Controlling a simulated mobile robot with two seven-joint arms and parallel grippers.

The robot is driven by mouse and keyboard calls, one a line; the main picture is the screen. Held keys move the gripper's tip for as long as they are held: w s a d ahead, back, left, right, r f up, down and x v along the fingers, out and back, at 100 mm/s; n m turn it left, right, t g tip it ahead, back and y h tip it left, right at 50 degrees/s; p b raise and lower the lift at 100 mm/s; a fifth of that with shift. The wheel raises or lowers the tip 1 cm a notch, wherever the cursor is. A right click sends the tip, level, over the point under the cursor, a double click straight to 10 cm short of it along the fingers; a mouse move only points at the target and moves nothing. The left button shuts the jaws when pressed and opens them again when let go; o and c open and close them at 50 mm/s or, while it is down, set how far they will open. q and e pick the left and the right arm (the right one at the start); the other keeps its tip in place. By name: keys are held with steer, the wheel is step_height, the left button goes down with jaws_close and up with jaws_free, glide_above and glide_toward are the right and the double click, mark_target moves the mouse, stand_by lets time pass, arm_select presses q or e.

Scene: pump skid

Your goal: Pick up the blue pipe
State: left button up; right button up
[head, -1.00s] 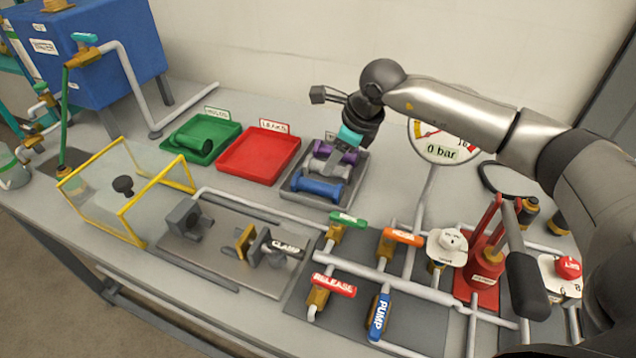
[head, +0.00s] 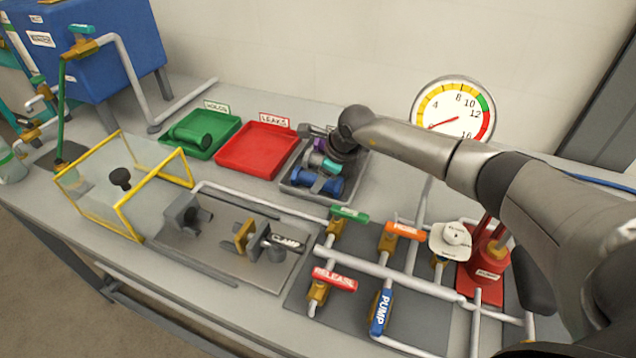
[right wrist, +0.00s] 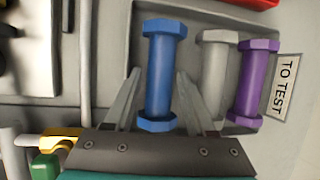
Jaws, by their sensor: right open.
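The blue pipe (right wrist: 160,75), with hexagonal ends, lies in the grey tray (head: 287,187); it also shows in the head view (head: 305,179). My right gripper (right wrist: 158,80) is open and low over the tray, with one finger on each side of the blue pipe's near part. I cannot tell whether the fingers touch it. The right gripper and wrist (head: 325,165) cover part of the tray in the head view. A grey pipe (right wrist: 214,75) and a purple pipe (right wrist: 252,80) lie beside the blue one. My left gripper is not in view.
The tray carries a "TO TEST" label (right wrist: 284,88). Left of it are an empty red tray (head: 256,150) and a green tray (head: 213,150) holding a green pipe (head: 190,138). In front stand the clamp fixture (head: 262,243) and pipework with a green-handled valve (head: 348,214).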

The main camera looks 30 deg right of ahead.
steer(key=shift+f, duration=0.1)
jaws_close()
stand_by(0.4)
steer(key=shift+w, duration=0.1)
